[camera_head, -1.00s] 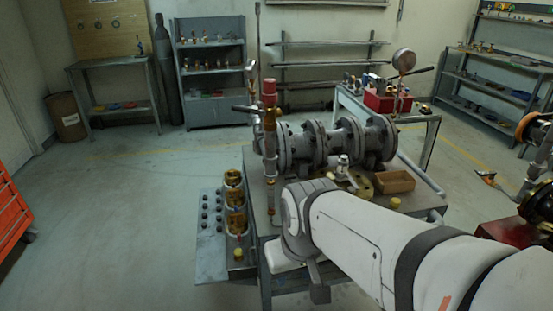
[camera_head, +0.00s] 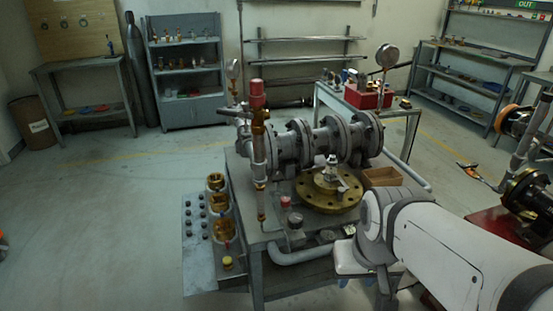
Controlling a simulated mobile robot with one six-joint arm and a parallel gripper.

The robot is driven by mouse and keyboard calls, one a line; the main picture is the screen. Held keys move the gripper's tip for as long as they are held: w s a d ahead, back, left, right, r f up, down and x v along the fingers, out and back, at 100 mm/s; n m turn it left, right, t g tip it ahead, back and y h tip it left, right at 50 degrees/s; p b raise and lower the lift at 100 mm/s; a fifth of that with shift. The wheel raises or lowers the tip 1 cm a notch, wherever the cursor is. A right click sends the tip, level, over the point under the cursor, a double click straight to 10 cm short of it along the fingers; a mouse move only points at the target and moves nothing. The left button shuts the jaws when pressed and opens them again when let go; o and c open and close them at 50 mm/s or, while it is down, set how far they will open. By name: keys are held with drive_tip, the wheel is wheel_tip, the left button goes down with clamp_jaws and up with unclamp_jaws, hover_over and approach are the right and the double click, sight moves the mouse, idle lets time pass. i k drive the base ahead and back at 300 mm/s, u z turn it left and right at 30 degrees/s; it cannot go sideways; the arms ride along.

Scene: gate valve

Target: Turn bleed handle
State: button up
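A vertical pipe fitting with a red cap (camera_head: 257,95) and a brass body (camera_head: 259,128) stands at the left end of the grey flanged valve pipe (camera_head: 318,140) on the bench. A small lever-like bar (camera_head: 236,111) juts left from beside this fitting; I cannot tell whether it is the bleed handle. My gripper (camera_head: 382,284) is at the lower right, in front of the bench's right side and well apart from the fitting. It points down and is mostly hidden by my white arm, so its fingers do not show clearly.
A brass flange (camera_head: 328,190) and a wooden box (camera_head: 381,177) lie on the bench (camera_head: 240,168). Brass cups (camera_head: 219,203) stand on a side plate at the left. A gauge (camera_head: 387,57) rises behind. Black and brass pipework (camera_head: 530,190) is at the right. The floor at left is clear.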

sight(281, 179)
drive_tip(key=z, duration=0.05)
drive_tip(key=i, duration=1)
drive_tip(key=u, duration=0.05)
